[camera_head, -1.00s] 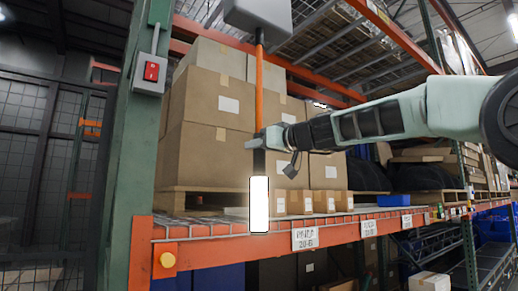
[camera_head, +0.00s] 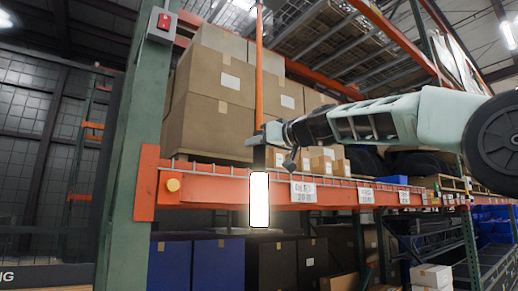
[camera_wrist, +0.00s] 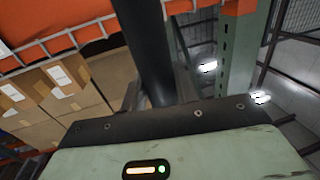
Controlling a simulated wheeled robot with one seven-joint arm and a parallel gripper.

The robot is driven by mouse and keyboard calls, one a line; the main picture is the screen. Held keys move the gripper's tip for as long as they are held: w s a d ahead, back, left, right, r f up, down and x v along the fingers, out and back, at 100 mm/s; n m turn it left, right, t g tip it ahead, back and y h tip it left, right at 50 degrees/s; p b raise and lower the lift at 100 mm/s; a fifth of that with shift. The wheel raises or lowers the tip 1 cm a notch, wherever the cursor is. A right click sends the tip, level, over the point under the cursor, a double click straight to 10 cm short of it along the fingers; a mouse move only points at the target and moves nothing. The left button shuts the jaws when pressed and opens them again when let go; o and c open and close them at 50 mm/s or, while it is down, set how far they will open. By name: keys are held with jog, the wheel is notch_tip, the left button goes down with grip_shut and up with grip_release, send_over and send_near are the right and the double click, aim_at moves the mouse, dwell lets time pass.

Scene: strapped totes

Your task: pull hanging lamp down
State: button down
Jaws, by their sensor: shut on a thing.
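The hanging lamp shows as a bright white lit cylinder (camera_head: 259,200) below a dark upper section, on a straight orange cord or rod (camera_head: 259,70) that runs up out of the head view. My gripper (camera_head: 262,137) is shut on the lamp's dark upper part, just above the lit cylinder. My arm reaches in from the right. The lit part hangs upright in front of the orange shelf beam, its lower end below the beam. In the wrist view a dark cylinder (camera_wrist: 146,45), the lamp's stem, rises from my jaws; the fingertips are mostly hidden there.
Behind the lamp is a rack with an orange beam (camera_head: 335,190) and stacked cardboard boxes (camera_head: 215,100). A green post (camera_head: 143,130) with a red-switch box (camera_head: 162,25) stands left. Blue bins (camera_head: 195,262) and dark boxes (camera_head: 275,265) sit below. The aisle lies to the right.

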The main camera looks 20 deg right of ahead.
aim_at(264, 167)
notch_tip(264, 167, down, 6)
jog(key=b, duration=0.6)
jog(key=shift+f, duration=0.4)
jog(key=shift+w+f, duration=0.1)
jog(key=shift+f, duration=0.05)
jog(key=c, duration=1.1)
grip_release()
jog(key=b+v, duration=0.2)
jog(key=v, duration=0.4)
jog(key=b+v, duration=0.2)
jog(key=v, duration=0.3)
jog(key=b+v, duration=0.3)
jog(key=v, duration=0.3)
jog(key=shift+s+d+r, duration=0.15)
jog(key=shift+s+r, duration=0.1)
